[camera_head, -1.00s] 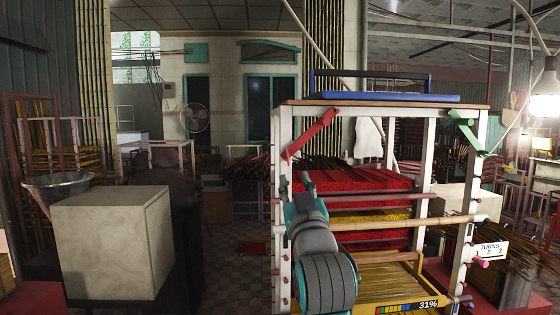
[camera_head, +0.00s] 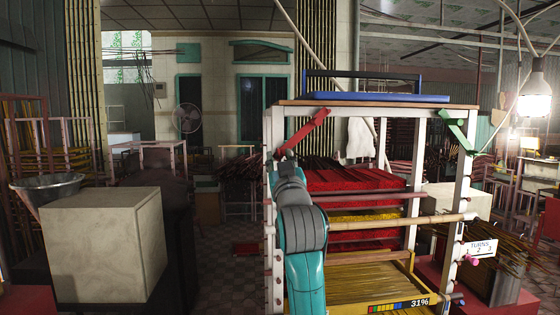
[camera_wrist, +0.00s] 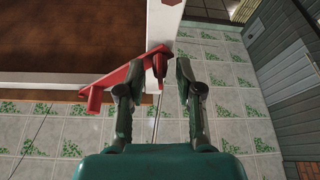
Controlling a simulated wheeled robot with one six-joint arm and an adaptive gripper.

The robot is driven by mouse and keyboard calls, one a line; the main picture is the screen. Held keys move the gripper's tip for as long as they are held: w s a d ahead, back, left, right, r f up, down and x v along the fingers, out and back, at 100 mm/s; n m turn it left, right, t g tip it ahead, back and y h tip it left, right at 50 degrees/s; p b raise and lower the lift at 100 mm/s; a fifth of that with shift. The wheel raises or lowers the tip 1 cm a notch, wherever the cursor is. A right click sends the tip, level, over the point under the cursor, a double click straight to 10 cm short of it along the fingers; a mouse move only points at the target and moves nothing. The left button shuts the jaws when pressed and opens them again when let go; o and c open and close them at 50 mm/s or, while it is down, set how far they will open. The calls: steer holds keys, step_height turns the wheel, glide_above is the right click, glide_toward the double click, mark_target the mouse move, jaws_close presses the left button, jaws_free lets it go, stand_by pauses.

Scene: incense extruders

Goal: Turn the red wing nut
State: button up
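The red wing nut (camera_head: 306,131) is a long red bar, tilted up to the right, at the upper left corner post of the white rack (camera_head: 277,215). It also shows in the wrist view (camera_wrist: 112,80), where its near end with a rounded dark-red knob lies between my fingertips. My gripper (camera_wrist: 160,76) is open, with one dark green finger on each side of that end. A gap shows on the right side; I cannot tell whether the left finger touches the bar. In the head view my arm reaches up to the bar's lower end and hides the fingers.
A green wing nut (camera_head: 457,131) is on the rack's right post. A blue tray (camera_head: 385,98) lies on the rack top. A "TURNS 1 2 3" sign (camera_head: 480,247) and a 31% bar (camera_head: 398,304) are low on the right. A pale block (camera_head: 100,245) stands at left.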

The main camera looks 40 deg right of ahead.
jaws_close()
steer(key=shift+m, duration=0.5)
steer(key=m+g+h, duration=0.1)
steer(key=m, duration=0.1)
steer(key=m+g+h, duration=0.1)
steer(key=m, duration=0.2)
steer(key=shift+w+a+h, duration=0.1)
steer(key=shift+a+h, duration=0.05)
steer(key=shift+h, duration=0.25)
steer(key=m+g+h, duration=0.1)
steer(key=m, duration=0.3)
steer(key=m+g, duration=0.2)
steer(key=m, duration=0.2)
steer(key=shift+h, duration=0.4)
steer(key=m+g, duration=0.2)
steer(key=m, duration=0.3)
steer(key=shift+a+r+m, duration=0.1)
steer(key=shift+m, duration=0.2)
steer(key=shift+m+g+y, duration=0.5)
steer(key=shift+m+g, duration=0.5)
steer(key=shift+m, duration=1.2)
